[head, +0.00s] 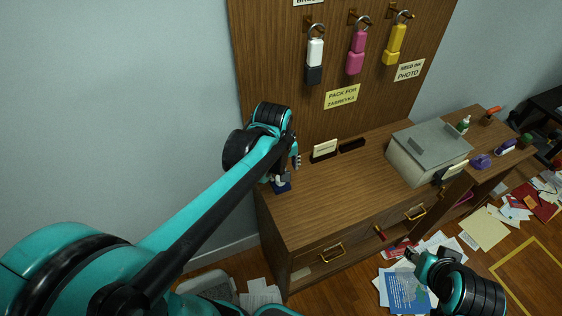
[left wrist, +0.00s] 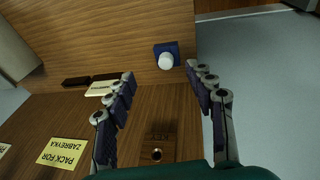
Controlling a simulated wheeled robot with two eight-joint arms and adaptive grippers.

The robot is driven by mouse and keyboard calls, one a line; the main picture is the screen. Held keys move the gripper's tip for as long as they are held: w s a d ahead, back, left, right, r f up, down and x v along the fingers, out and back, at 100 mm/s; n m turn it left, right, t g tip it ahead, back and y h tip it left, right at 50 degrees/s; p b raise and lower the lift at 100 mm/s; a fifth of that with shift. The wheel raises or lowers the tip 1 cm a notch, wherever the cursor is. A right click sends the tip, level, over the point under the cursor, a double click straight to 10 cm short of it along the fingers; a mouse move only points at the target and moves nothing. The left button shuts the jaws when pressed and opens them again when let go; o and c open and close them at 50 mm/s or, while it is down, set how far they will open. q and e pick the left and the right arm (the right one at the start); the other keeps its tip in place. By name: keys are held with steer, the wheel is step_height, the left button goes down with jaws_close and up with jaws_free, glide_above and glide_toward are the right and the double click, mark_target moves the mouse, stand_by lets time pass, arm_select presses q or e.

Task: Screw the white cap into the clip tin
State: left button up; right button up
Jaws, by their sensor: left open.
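The round white cap (left wrist: 166,61) shows in the left wrist view, on or in front of a dark blue square piece (left wrist: 172,46) at the wooden top's corner. The blue piece, which may be the clip tin, also shows in the head view (head: 282,187). I cannot tell whether the cap is threaded in. My left gripper (left wrist: 160,73) is open, its fingers apart on either side of the cap and not visibly touching it. My right gripper (head: 416,258) is low at the right, away from the cabinet top.
The wooden cabinet top (head: 335,190) is clear in the middle. A grey-lidded box (head: 430,150) stands on its right. A small card holder (head: 324,150) is by the back board, where padlocks hang, including a pink one (head: 356,52). Papers (head: 405,290) lie on the floor.

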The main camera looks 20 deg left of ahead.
arm_select(q)
steer(key=w+a+f+n+g, duration=0.1)
steer(key=w+f+n, duration=0.1)
steer(key=w+a+f+n+g, duration=0.1)
steer(key=w+f+n, duration=0.1)
steer(key=w+f, duration=0.1)
steer(key=w+a+f+n, duration=0.2)
steer(key=shift+w+f+n+g, duration=0.15)
steer(key=shift+f+n+g, duration=0.15)
steer(key=shift+f+g, duration=0.1)
steer(key=shift+w+a+f, duration=0.1)
steer(key=shift+a+f, duration=0.1)
steer(key=shift+f, duration=0.1)
steer(key=shift+n, duration=0.3)
step_height(320, 180, down, 8)
steer(key=b, duration=0.2)
steer(key=shift+r+b, duration=0.1)
steer(key=shift+b, duration=0.2)
jaws_close()
steer(key=m, duration=0.8)
steer(key=shift+b, duration=0.35)
